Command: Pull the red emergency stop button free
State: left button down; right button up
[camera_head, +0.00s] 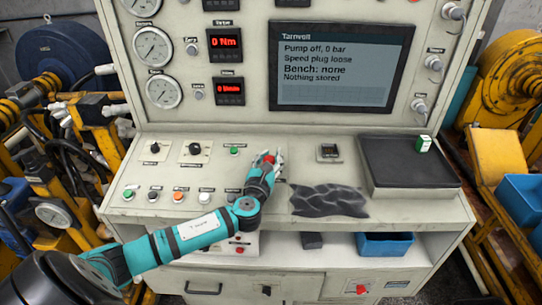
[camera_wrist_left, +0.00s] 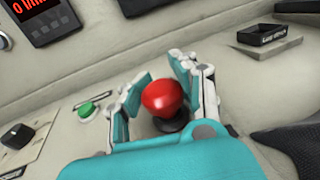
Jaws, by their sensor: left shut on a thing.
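The red emergency stop button (camera_wrist_left: 165,97) is a red mushroom head on a dark base on the sloped panel. It sits between the fingers of my left gripper (camera_wrist_left: 163,90) in the left wrist view. The fingers close on its sides. In the head view the button (camera_head: 268,158) shows as a small red spot at my left gripper (camera_head: 271,160), whose arm reaches in from the left. The button's lower part is partly hidden by the gripper. My right gripper is not in view.
A green button (camera_head: 234,150) lies left of the gripper. A small black box (camera_head: 329,152) and a dark crumpled cloth (camera_head: 328,200) are to the right. A black tray (camera_head: 408,165) stands further right. The screen (camera_head: 341,66) reads "Pump off, 0 bar" and "Speed plug loose".

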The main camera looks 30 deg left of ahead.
pick_arm(q)
jog(key=c, duration=1.5)
grip_release()
jog(key=shift+d+f, duration=0.1)
jog(key=o, duration=0.7)
jog(key=shift+s+r, duration=0.35)
jog(key=shift+s, duration=0.15)
jog(key=shift+c, duration=0.2)
jog(key=shift+w+f, duration=0.1)
jog(key=shift+w, duration=0.15)
jog(key=v, duration=1.2)
